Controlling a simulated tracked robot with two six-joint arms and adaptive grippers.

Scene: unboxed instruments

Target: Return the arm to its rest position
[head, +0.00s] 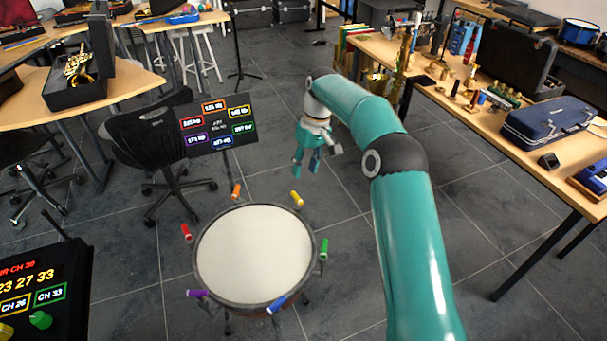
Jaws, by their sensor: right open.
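My right arm rises from the bottom of the head view and bends over at the top. Its teal gripper (307,172) hangs fingers down over the floor, above and behind the drum's right side. The fingers are apart, and nothing shows between them. My left gripper is not in the head view.
A round drum (254,252) with several coloured pegs around its rim stands front centre. A music stand with a dark panel (219,127) and a black chair (150,135) stand behind it. A wooden table (450,98) with instruments is on the right. A control panel (40,295) fills the lower left corner.

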